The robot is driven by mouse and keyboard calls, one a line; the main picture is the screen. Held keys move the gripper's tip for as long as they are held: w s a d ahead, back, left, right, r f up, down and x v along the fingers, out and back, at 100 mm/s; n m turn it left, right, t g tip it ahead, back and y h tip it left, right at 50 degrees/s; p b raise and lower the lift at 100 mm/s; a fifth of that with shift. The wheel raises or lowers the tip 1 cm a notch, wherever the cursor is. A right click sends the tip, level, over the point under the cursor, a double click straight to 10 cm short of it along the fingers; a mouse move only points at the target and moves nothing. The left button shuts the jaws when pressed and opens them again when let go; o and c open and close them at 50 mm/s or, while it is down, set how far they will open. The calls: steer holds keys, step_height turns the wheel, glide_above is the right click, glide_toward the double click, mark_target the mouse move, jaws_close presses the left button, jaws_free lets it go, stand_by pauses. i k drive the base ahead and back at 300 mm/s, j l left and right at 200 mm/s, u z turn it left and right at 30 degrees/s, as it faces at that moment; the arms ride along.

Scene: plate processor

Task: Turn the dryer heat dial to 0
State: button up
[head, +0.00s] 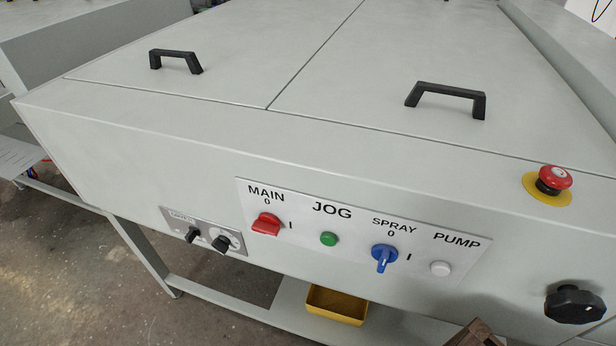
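A small grey panel (207,226) is on the machine's front face, left of the larger white panel. Its label is too blurred to read for certain. It carries two black dials, a left dial (192,235) and a right dial (221,244). Their scale marks are too small to read, so I cannot tell their settings or which one is the heat dial. My gripper is not in view, and nothing covers the dials.
The white panel (465,271) holds a red MAIN switch (266,224), green JOG button (328,239), blue SPRAY switch (384,258) and white PUMP button (440,268). A red stop button (554,179) and black knob (575,304) are at right. A yellow bin (337,304) sits below.

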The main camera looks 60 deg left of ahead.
mark_target(221, 244)
steer(key=u, duration=2.8)
